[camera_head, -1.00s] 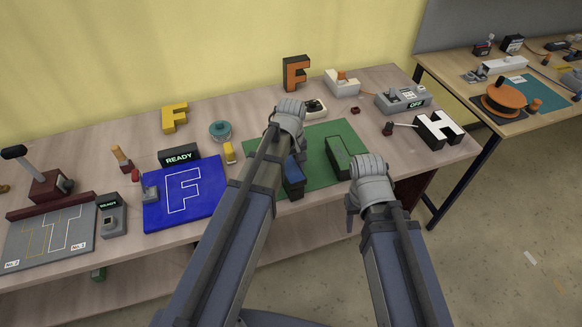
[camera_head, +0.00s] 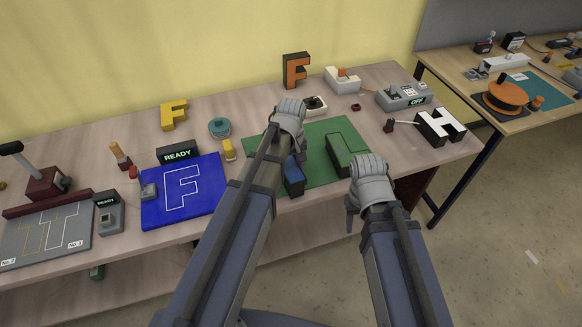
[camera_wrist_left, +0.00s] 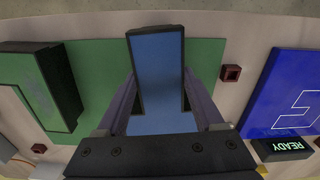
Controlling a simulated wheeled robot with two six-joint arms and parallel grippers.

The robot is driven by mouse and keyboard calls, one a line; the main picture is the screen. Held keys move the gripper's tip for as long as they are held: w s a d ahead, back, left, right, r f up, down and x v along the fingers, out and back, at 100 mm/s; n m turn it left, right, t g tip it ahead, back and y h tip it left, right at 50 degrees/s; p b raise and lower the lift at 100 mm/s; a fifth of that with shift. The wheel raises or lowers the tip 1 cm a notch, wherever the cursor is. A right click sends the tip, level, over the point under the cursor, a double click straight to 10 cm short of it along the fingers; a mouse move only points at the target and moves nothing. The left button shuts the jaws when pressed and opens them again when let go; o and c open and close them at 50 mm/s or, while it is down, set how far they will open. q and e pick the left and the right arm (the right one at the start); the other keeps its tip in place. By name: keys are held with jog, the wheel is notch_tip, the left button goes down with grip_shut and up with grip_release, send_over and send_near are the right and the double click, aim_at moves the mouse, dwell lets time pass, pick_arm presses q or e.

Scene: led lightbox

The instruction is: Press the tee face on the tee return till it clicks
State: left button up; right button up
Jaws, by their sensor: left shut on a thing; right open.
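A blue-topped piece with dark edges (camera_wrist_left: 157,62) sits between the fingers of my left gripper (camera_wrist_left: 158,92) in the left wrist view. I take it for the tee, but cannot tell its face from its return. The left gripper is shut on it, above the green mat (camera_wrist_left: 97,60). In the head view the blue piece (camera_head: 293,176) shows beside my left forearm, which hides the rest and the fingertips. My right gripper (camera_head: 352,203) is open and empty at the table's front edge, right of the mat.
A dark green block (camera_head: 338,155) stands on the mat, right of the blue piece; it also shows in the left wrist view (camera_wrist_left: 42,85). A blue F board (camera_head: 215,172) with a READY sign (camera_head: 178,154) lies left. A black-and-white H (camera_head: 440,127) stands right.

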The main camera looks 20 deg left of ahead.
aim_at(291, 169)
pick_arm(q)
jog(key=shift+f+b, duration=1)
jog(key=shift+f, duration=0.05)
jog(key=o, duration=1.5)
jog(key=shift+c, duration=0.2)
jog(key=shift+r, duration=0.15)
notch_tip(291, 169, up, 8)
jog(key=p, duration=0.8)
